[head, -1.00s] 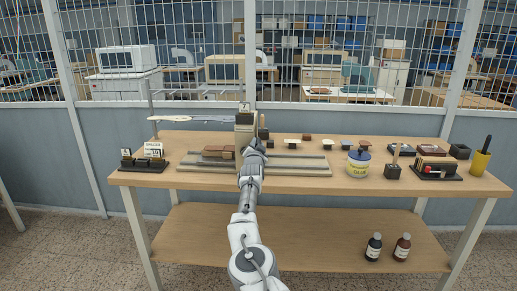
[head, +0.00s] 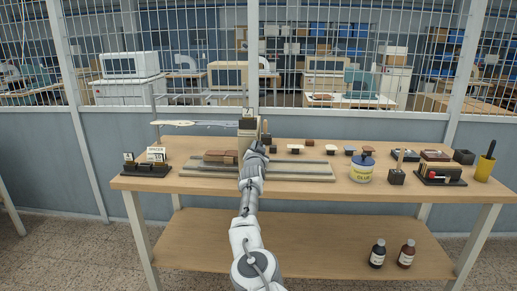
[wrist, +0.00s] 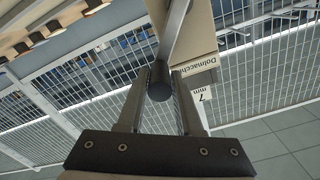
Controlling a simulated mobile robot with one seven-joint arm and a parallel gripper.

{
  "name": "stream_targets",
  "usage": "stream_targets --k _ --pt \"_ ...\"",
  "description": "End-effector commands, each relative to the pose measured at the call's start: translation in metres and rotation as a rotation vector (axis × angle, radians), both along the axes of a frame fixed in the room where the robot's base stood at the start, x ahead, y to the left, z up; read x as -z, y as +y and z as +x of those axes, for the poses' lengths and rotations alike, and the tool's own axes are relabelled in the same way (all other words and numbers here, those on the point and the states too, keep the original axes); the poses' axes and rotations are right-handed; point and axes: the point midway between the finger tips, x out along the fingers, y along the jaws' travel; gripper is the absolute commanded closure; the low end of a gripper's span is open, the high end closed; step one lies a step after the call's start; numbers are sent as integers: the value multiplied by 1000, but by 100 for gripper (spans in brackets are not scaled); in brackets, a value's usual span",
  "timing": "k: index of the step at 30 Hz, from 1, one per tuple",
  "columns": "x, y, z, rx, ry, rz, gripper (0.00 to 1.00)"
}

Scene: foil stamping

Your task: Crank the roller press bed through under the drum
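The roller press (head: 247,125) stands mid-table, an upright cream body on a long grey bed (head: 300,171). Brown pieces (head: 220,156) lie on the bed, left of the upright. My gripper (head: 257,147) is in front of the press, hiding part of it. In the wrist view the press's cream side (wrist: 197,45) carries a label reading "Dolmacchi" and "7 mm". A grey crank arm (wrist: 174,35) leads to a dark round handle (wrist: 160,91). The handle sits between the fingers of my gripper (wrist: 161,75), which appear closed against both its sides. The drum is not clearly visible.
A glue jar (head: 361,168), a yellow cup (head: 485,168) and small stamps (head: 295,149) are to the right. A black rack (head: 147,170) is at left. Two bottles (head: 377,254) stand on the lower shelf. A wire fence (head: 350,60) runs behind the table.

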Motion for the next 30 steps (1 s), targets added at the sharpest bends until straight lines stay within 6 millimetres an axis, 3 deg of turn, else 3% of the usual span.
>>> stream_targets --k 1,4,30 --pt "-1 0 0 0 0 0 55" --pt "0 0 0 0 0 0 39" --pt "-5 6 -3 -20 6 4 39"
